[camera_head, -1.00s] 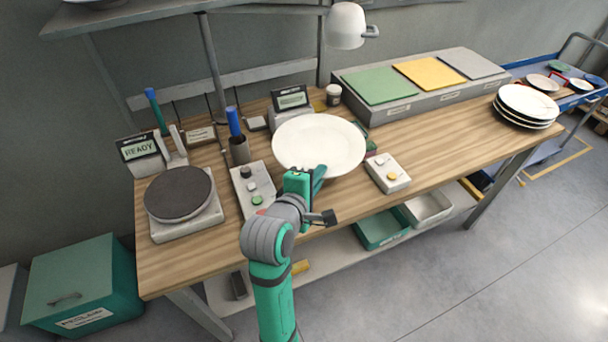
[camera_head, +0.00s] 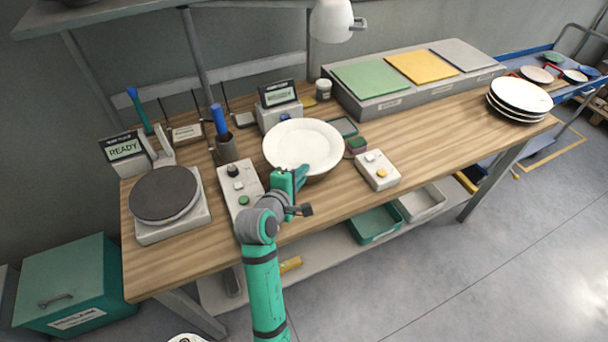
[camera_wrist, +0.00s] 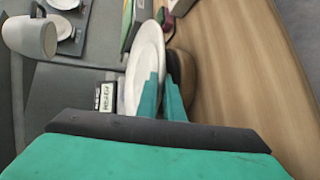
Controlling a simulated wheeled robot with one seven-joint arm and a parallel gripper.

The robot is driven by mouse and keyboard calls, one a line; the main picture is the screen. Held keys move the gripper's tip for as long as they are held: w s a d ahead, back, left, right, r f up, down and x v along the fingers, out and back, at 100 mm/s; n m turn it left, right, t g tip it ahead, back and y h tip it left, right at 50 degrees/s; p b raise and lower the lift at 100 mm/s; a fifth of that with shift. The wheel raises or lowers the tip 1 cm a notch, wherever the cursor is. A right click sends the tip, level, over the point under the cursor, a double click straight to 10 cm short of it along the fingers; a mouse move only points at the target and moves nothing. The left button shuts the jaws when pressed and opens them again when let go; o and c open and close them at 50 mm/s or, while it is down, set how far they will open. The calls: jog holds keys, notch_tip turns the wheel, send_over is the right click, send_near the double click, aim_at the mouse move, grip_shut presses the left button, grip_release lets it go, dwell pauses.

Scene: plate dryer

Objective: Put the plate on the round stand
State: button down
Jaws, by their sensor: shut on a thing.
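The white plate (camera_head: 303,146) is roughly level above the middle of the table. My gripper (camera_head: 290,180) is shut on its near rim. In the wrist view the plate (camera_wrist: 147,65) shows nearly edge-on, with the green fingers (camera_wrist: 162,97) at its rim. A brown rounded form (camera_wrist: 182,80) lies just under the plate there, partly hidden by the fingers. I cannot tell whether it is a stand or a shadow, or whether the plate touches it. A dark round disc (camera_head: 164,194) on a square base stands at the table's left and is empty.
A control box (camera_head: 240,193) with knobs is left of my gripper, and a smaller button box (camera_head: 377,170) is to its right. A small display device (camera_head: 278,105) stands behind the plate. Stacked plates (camera_head: 519,98) are at the far right. The right-front tabletop is clear.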

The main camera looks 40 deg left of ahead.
jog(key=shift+f, duration=0.25)
jog(key=shift+f, duration=0.1)
jog(key=c, duration=1.9)
grip_release()
jog(key=shift+f, duration=0.15)
jog(key=shift+r, duration=0.2)
jog(key=v, duration=1.2)
jog(key=shift+d, duration=0.1)
